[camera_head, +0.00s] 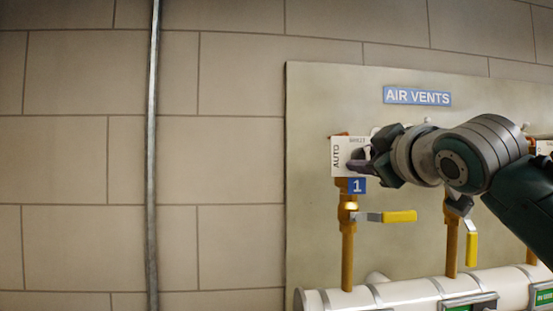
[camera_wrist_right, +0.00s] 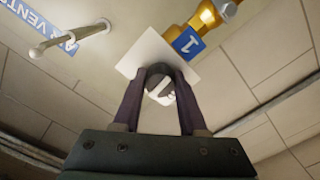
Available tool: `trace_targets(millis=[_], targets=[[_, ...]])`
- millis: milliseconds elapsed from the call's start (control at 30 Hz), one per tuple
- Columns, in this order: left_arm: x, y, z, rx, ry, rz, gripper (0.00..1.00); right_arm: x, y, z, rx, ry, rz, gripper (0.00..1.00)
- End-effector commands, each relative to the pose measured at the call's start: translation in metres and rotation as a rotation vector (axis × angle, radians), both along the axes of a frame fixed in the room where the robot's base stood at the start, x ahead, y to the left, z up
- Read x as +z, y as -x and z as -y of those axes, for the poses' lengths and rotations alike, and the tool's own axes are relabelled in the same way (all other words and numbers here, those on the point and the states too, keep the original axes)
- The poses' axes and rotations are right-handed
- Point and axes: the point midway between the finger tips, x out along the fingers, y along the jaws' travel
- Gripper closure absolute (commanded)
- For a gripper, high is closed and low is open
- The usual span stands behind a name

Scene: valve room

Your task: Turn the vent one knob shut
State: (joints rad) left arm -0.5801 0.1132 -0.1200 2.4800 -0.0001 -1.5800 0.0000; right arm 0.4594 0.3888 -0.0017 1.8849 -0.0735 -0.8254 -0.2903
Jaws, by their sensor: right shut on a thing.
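The vent one knob is a dark round knob with a white mark, and it shows in the right wrist view (camera_wrist_right: 160,84) against its white square plate (camera_wrist_right: 142,54). In the head view the plate (camera_head: 338,160) reads AUTO and SHUT, above a blue label "1" (camera_head: 357,186). My right gripper (camera_head: 362,164) reaches in from the right, and its two fingers are closed on the knob, one on each side. In the head view the gripper hides most of the knob. My left gripper is not in view.
A blue AIR VENTS sign (camera_head: 417,96) is on the panel above. Below the knob, a brass pipe has a yellow-handled lever (camera_head: 399,216). Another yellow lever (camera_head: 471,249) hangs at the right. A white horizontal pipe (camera_head: 410,291) runs along the bottom. The wall at left is clear except a thin conduit (camera_head: 152,150).

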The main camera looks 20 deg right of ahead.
Motion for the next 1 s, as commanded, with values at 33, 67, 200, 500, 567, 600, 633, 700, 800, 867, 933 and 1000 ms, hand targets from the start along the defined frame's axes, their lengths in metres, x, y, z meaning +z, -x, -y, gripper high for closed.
trace_targets(millis=[33, 67, 200, 500, 567, 600, 633, 700, 800, 867, 933, 1000], targets=[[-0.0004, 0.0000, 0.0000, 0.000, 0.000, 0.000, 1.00, -0.0008, 0.0001, 0.0006, -0.003, -0.024, 0.004, 1.00], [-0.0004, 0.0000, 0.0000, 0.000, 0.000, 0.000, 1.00, -0.0007, 0.0001, 0.0007, -0.003, -0.036, 0.007, 1.00], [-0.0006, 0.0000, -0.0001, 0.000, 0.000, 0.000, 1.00, -0.0006, 0.0001, 0.0008, -0.003, -0.080, 0.017, 1.00], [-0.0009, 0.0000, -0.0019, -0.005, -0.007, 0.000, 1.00, -0.0005, 0.0000, 0.0010, -0.003, -0.112, 0.025, 1.00], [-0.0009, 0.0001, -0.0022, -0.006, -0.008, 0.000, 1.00, -0.0005, 0.0000, 0.0010, -0.003, -0.112, 0.025, 1.00], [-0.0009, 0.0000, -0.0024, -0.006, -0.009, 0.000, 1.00, -0.0005, 0.0000, 0.0010, -0.003, -0.113, 0.025, 1.00], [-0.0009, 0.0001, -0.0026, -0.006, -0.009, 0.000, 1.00, -0.0005, 0.0000, 0.0010, -0.003, -0.112, 0.025, 1.00], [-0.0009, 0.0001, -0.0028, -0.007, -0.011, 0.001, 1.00, -0.0005, 0.0000, 0.0010, -0.003, -0.112, 0.025, 1.00], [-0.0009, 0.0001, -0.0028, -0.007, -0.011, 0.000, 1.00, -0.0005, 0.0000, 0.0010, -0.003, -0.112, 0.025, 1.00], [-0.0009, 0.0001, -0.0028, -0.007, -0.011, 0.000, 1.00, -0.0004, 0.0000, 0.0009, -0.003, -0.112, 0.025, 0.52], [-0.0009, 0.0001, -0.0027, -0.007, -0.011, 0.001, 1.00, -0.0003, 0.0001, 0.0008, -0.002, -0.111, 0.026, 0.44], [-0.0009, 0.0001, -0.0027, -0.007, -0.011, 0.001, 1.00, -0.0003, 0.0000, 0.0006, -0.002, -0.111, 0.026, 0.36]])
